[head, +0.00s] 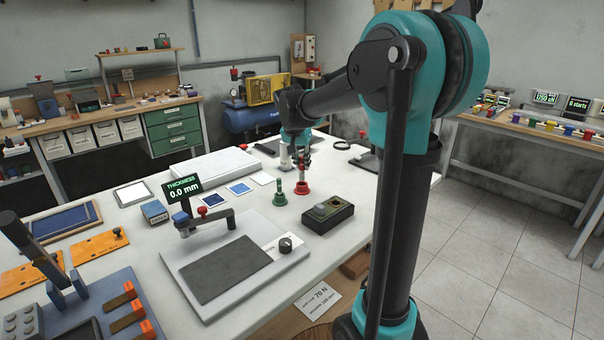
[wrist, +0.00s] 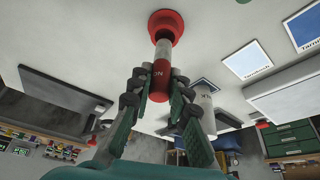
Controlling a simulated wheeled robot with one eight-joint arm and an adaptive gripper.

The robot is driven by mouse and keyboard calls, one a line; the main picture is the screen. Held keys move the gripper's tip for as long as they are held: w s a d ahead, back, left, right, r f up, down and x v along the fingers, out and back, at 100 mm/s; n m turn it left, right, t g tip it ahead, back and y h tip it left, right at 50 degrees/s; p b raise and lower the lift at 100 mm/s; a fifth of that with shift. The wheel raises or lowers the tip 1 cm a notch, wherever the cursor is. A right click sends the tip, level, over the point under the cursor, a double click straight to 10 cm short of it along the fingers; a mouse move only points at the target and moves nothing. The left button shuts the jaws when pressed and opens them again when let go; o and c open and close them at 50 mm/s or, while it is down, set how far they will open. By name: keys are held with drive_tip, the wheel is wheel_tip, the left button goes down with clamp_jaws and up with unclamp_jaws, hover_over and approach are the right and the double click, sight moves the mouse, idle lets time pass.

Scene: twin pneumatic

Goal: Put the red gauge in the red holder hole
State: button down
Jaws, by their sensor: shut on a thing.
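The red holder (head: 305,188) is a small round red base on the white table. It also shows in the wrist view (wrist: 166,22). The gauge's lower grey end meets the holder's collar and looks to be at its hole; how deep it sits is hidden. In the head view my gripper (head: 300,157) is above the holder.
A green gauge in a green holder (head: 280,198) stands just left of the red holder. A black box (head: 327,215) lies in front. A white cylinder (head: 285,158) stands close behind my gripper. A thickness tester (head: 236,265) takes up the table's front.

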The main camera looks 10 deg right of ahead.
sight(301, 167)
drive_tip(key=shift+f, duration=2)
drive_tip(key=shift+f, duration=0.15)
drive_tip(key=c, duration=1.4)
unclamp_jaws()
drive_tip(key=shift+c, duration=0.2)
drive_tip(key=v, duration=1.2)
